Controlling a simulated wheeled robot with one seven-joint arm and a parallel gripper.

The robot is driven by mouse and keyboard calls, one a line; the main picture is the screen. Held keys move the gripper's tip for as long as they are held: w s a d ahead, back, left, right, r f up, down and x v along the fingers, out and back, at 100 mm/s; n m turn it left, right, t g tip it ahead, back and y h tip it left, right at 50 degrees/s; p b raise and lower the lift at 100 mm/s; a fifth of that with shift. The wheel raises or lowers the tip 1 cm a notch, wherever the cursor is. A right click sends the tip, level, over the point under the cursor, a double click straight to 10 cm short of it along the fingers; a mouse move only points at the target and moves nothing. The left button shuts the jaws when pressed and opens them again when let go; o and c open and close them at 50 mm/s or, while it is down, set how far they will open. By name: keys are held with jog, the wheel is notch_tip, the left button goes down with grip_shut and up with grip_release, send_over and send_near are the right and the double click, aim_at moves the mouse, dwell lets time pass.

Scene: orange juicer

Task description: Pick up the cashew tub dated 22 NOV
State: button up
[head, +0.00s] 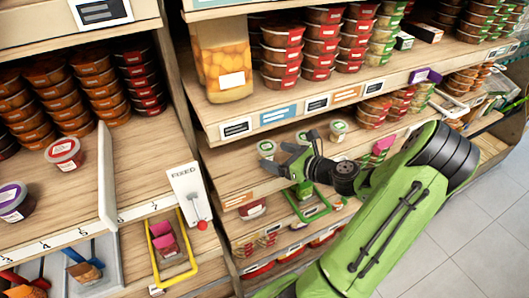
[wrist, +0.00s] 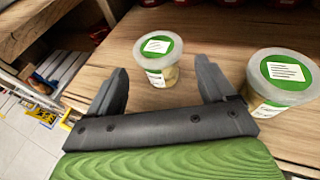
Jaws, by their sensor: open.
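Small clear tubs with green lids and white labels stand on the middle shelf. In the head view I see a left one (head: 266,149), a middle one (head: 305,137) and a right one (head: 338,129). The label dates are too small to read, so I cannot tell which says 22 NOV. My gripper (head: 282,160) is open and empty at this shelf, near the left tub. In the wrist view, one tub (wrist: 160,58) stands upright ahead of and between the open fingers of my gripper (wrist: 161,72). Another tub (wrist: 280,82) stands to the right, outside the fingers.
Stacked red-lidded tubs (head: 282,55) and a large orange-filled jar (head: 223,65) stand on the shelf above. A white box marked FIXED (head: 187,195) is on the left unit. Grey floor (head: 470,225) is open at right.

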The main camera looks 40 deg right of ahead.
aim_at(262, 150)
jog(key=x, duration=0.7)
jog(key=shift+s, duration=0.15)
jog(key=shift+c, duration=1.2)
jog(key=c, duration=0.8)
